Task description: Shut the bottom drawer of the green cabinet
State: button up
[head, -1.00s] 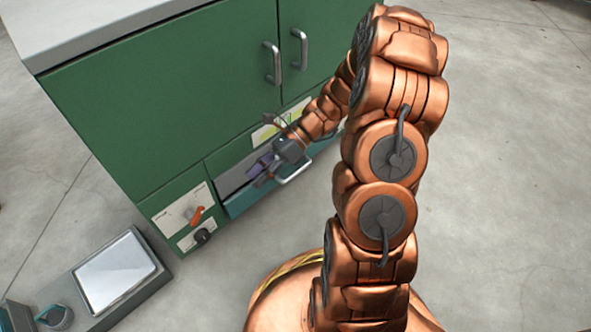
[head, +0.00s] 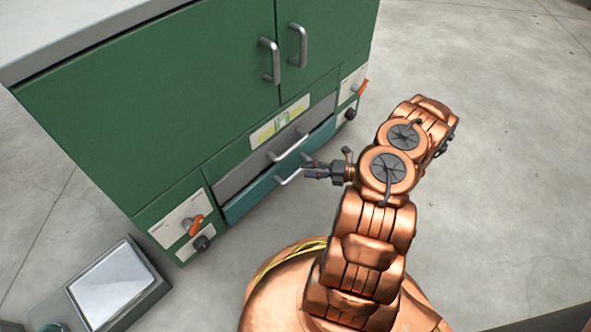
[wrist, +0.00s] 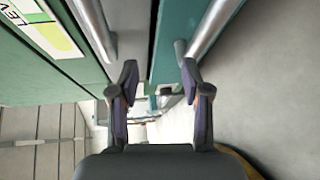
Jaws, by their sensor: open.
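The green cabinet (head: 150,105) stands at the left in the head view. Low in its front, the teal bottom drawer (head: 250,200) lies under a grey drawer (head: 240,178). The bottom drawer's bar handle (head: 291,176) faces me; I cannot tell whether this drawer is fully flush. My gripper (head: 308,170) is open and empty, just right of that handle, its fingers pointing left. In the wrist view, the spread fingers (wrist: 160,76) are close to the teal drawer front (wrist: 171,45) and its handle (wrist: 210,28). Whether they touch is unclear.
The grey drawer's handle (head: 287,147) sits just above. Orange and black knobs are on panels (head: 182,222) beside the drawers. A low grey unit with a bright panel (head: 110,280) stands at the lower left. The concrete floor (head: 500,170) at right is clear.

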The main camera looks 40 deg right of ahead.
aim_at(298, 172)
notch_tip(298, 172, down, 4)
jog(key=s+d+m+t+h, duration=0.1)
jog(key=d+m+h, duration=0.1)
jog(key=d+m, duration=0.1)
jog(key=shift+b+x, duration=1.65)
jog(key=shift+x, duration=2.15)
jog(key=shift+s+a+f, duration=0.15)
jog(key=shift+c, duration=0.2)
grip_shut()
